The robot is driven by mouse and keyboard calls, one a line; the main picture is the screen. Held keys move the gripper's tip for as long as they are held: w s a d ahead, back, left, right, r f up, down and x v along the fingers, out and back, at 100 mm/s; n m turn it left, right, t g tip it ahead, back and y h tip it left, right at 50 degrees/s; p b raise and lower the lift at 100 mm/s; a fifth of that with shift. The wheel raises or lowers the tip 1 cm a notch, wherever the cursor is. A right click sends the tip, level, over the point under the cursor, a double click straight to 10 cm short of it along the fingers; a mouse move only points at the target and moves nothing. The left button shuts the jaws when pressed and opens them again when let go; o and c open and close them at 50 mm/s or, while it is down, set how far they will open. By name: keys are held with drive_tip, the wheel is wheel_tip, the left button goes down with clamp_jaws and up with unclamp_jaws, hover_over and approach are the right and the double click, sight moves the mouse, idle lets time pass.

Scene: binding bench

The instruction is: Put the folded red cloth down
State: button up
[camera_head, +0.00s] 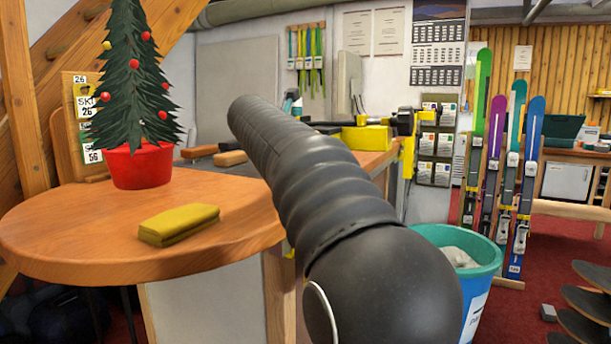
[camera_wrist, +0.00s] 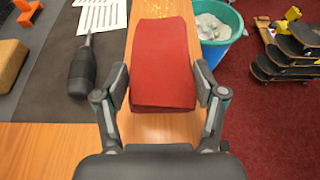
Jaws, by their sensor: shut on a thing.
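The folded red cloth (camera_wrist: 162,62) is in the wrist view, between the two fingers of my gripper (camera_wrist: 161,88). The fingers are shut on its left and right sides near its lower end. Wooden bench top shows below and around the cloth in the wrist view; I cannot tell whether the cloth touches it. In the head view my dark arm stretches across the middle and hides the gripper and the red cloth.
A folded yellow cloth (camera_head: 179,224) lies on the round wooden table (camera_head: 60,240), near a small tree in a red pot (camera_head: 140,166). A dark-handled tool (camera_wrist: 83,70) lies on a dark mat left of the gripper. A teal bin (camera_wrist: 221,52) stands beyond the bench's right edge.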

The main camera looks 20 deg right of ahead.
drive_tip(key=shift+f, duration=2.6)
drive_tip(key=shift+f+b, duration=0.2)
drive_tip(key=shift+b, duration=0.1)
drive_tip(key=o, duration=1)
drive_tip(key=shift+o, duration=0.2)
drive_tip(key=shift+f+b, duration=0.15)
drive_tip(key=shift+b, duration=0.45)
drive_tip(key=v, duration=1.4)
drive_tip(key=shift+a+f+p, duration=0.1)
drive_tip(key=shift+f+p, duration=0.1)
drive_tip(key=shift+p, duration=0.15)
